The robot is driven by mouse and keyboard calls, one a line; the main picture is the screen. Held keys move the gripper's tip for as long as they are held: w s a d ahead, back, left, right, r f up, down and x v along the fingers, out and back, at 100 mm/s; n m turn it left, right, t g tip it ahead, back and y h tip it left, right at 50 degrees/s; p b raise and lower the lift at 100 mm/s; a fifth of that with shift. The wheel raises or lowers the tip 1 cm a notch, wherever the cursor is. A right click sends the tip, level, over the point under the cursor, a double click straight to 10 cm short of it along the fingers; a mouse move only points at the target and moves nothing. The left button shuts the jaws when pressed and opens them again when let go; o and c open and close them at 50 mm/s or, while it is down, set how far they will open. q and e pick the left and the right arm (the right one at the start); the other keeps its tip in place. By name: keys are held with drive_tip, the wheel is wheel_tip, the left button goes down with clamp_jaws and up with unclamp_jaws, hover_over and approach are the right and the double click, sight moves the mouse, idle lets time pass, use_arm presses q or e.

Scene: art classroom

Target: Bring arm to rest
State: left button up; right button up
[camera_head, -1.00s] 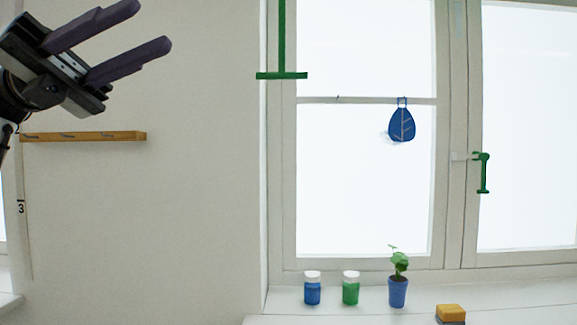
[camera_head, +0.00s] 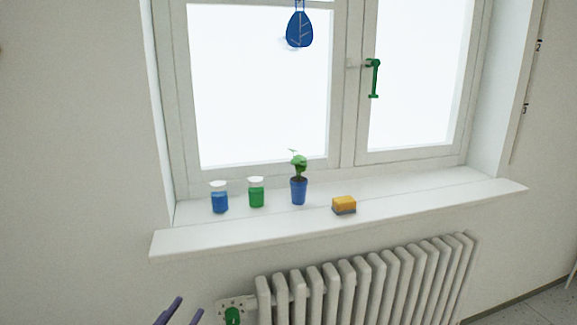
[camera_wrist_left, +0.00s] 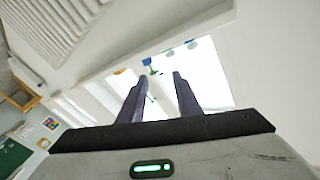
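My left gripper (camera_head: 180,312) shows only as two purple fingertips at the bottom edge of the head view, below the window sill and left of the radiator. In the left wrist view its two fingers (camera_wrist_left: 155,92) stand apart with nothing between them, so it is open and empty. Behind them, the window and sill appear tilted and some way off. The rest of the left arm is hidden below the head view. My right gripper is in neither view.
A white sill (camera_head: 400,205) holds a blue jar (camera_head: 219,199), a green jar (camera_head: 256,194), a potted plant (camera_head: 299,190) and a yellow sponge (camera_head: 344,204).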

use_arm(q)
drive_tip(key=s+d+f+n+g+y, duration=0.1)
drive_tip(key=s+d+f+n+g, duration=0.1)
drive_tip(key=s+f, duration=1)
drive_tip(key=s+d+f+n+g+y, duration=0.1)
drive_tip(key=s+d+f+n+g, duration=0.1)
drive_tip(key=s+f+g, duration=0.5)
drive_tip(key=s+f+n, duration=0.1)
drive_tip(key=s+f, duration=0.5)
drive_tip(key=s, duration=0.2)
drive_tip(key=shift+d+f+n+g+y, duration=0.15)
drive_tip(key=shift+f+n+g+y, duration=0.15)
drive_tip(key=shift+n+y, duration=0.1)
